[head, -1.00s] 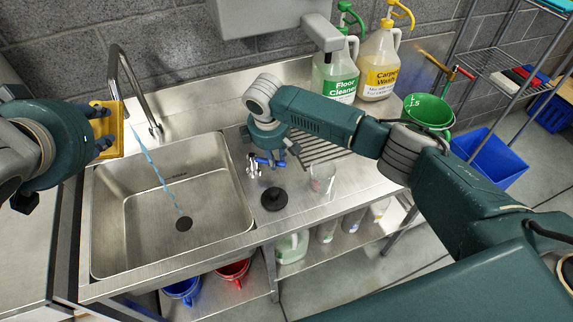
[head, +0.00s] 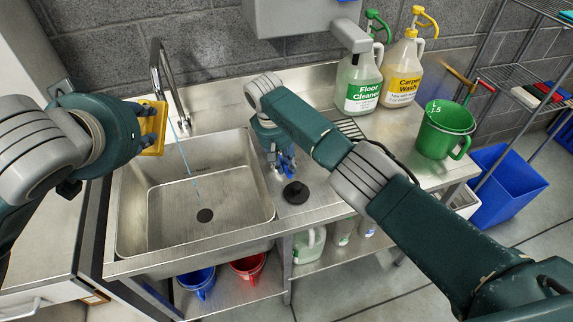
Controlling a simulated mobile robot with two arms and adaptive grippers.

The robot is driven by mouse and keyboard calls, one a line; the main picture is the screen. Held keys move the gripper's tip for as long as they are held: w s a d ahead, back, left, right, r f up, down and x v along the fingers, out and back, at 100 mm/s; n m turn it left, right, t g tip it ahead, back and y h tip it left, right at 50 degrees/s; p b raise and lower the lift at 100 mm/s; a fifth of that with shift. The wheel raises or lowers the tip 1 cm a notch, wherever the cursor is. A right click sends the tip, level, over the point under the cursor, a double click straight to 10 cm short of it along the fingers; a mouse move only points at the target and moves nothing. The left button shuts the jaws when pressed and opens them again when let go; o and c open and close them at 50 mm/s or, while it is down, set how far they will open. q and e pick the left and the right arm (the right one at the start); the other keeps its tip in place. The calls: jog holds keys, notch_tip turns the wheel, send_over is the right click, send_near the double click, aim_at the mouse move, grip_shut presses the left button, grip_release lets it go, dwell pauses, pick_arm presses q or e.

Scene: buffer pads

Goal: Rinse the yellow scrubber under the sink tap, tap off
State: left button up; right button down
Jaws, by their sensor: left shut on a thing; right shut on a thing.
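The yellow scrubber (head: 156,132) is in my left gripper (head: 150,130), which is shut on it left of the tap (head: 160,70), above the sink's back left corner. A thin stream of water (head: 186,158) falls just right of the scrubber toward the drain in the steel sink (head: 150,220). They look apart in the picture. My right gripper (head: 284,165) is shut at the chrome tap handle (head: 276,174) on the counter right of the sink. Its fingers partly hide the handle, so the exact hold is unclear.
A black round plug (head: 295,193) lies on the counter near my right gripper. Floor cleaner (head: 360,80) and carpet wash (head: 402,75) jugs stand behind my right arm, with a green jug (head: 446,130) to the right. A grey wall box (head: 295,15) hangs above the counter.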

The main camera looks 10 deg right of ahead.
jog(key=shift+a+m, duration=0.45)
jog(key=shift+m, duration=0.15)
jog(key=shift+r, duration=0.1)
jog(key=c, duration=1.5)
grip_release()
jog(key=shift+c, duration=0.2)
notch_tip(320, 180, up, 12)
jog(key=a, duration=0.2)
jog(key=shift+s+a, duration=0.2)
jog(key=shift+a, duration=0.05)
jog(key=shift+f, duration=0.2)
